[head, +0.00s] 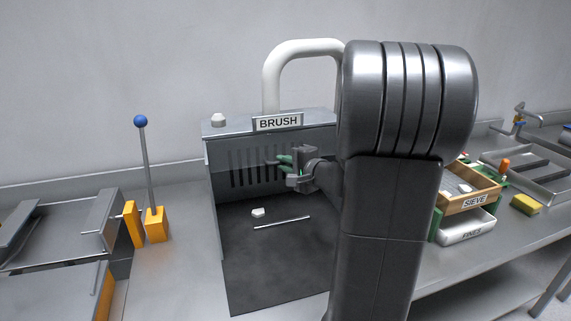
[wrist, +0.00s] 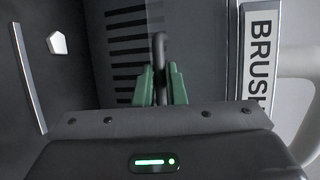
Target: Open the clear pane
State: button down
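The clear pane (wrist: 205,50) is at the front of the grey booth marked BRUSH; it is see-through and its edges are hard to make out. A dark handle (wrist: 159,45) stands out in the wrist view, between my green fingertips. My gripper (head: 283,162) is at the booth's upper front in the head view. In the wrist view my gripper (wrist: 160,85) has a finger close on each side of the handle and looks shut on it. The handle is not clear in the head view.
The BRUSH booth (head: 222,150) holds a white piece (head: 258,212) and a thin rod (head: 282,222) on its dark floor. A blue-knobbed lever (head: 146,165) stands left of it. The SIEVE box (head: 474,190) and a yellow sponge (head: 525,204) are to the right. My arm hides the booth's right side.

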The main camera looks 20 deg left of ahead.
jog(key=shift+r+p, duration=0.15)
jog(key=shift+p, duration=0.15)
notch_tip(320, 180, up, 13)
jog(key=s+d+m+g+h+p, duration=0.1)
jog(key=g+h+p, duration=0.5)
jog(key=p, duration=1)
jog(key=shift+s+d+m+g+h, duration=0.25)
jog(key=shift+s+m+g+h, duration=0.2)
jog(key=shift+m, duration=0.25)
